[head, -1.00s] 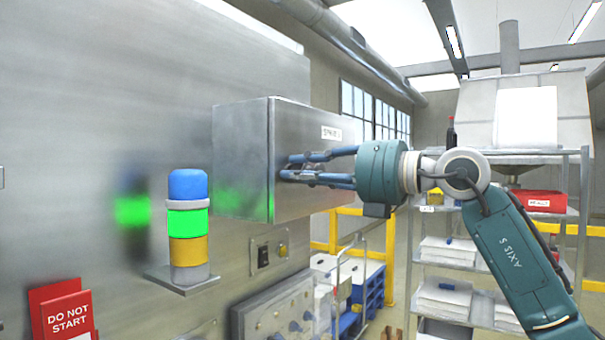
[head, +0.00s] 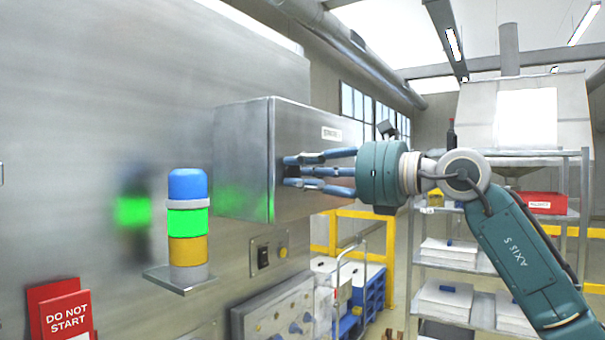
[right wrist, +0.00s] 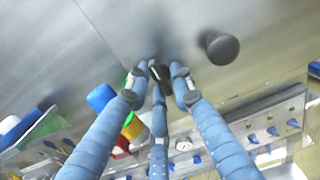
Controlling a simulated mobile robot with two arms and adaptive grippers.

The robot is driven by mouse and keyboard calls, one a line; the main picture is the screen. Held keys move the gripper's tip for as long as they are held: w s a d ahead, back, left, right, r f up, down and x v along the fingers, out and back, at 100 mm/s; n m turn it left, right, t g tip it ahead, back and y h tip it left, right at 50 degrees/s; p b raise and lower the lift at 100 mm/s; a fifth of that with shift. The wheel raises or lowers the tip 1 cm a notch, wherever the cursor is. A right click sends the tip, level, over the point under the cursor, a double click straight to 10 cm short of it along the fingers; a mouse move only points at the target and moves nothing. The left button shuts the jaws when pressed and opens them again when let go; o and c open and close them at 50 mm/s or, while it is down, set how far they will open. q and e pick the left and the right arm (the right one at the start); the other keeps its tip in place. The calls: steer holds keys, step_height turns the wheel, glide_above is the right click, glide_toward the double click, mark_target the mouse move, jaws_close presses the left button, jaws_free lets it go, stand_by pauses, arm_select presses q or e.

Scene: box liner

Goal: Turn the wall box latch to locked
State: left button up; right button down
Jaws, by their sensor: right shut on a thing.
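The steel wall box (head: 243,150) juts from the metal wall panel in the head view, with a small white label (head: 331,134) on its front. My right gripper (head: 290,171) reaches in from the right and is shut at the box's front face. In the right wrist view its blue fingers (right wrist: 158,78) close around a small dark latch (right wrist: 160,71). The fingers cover much of the latch, so its exact angle cannot be told. My left gripper is not in view.
A round black knob (right wrist: 222,48) sticks out beside the fingers. Below the box are a switch plate (head: 268,252) and a sloped control panel (head: 275,318). A signal light (head: 188,220) stands on a bracket at left. Shelving (head: 450,262) stands behind my arm.

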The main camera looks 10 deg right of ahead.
steer(key=shift+n, duration=0.3)
steer(key=c, duration=1.7)
jaws_free()
steer(key=shift+a, duration=0.1)
steer(key=shift+c, duration=0.2)
steer(key=shift+s, duration=0.15)
steer(key=shift+s+d, duration=0.2)
steer(key=shift+d, duration=0.1)
steer(key=v, duration=1.1)
steer(key=shift+s+r, duration=0.1)
steer(key=shift+s, duration=0.1)
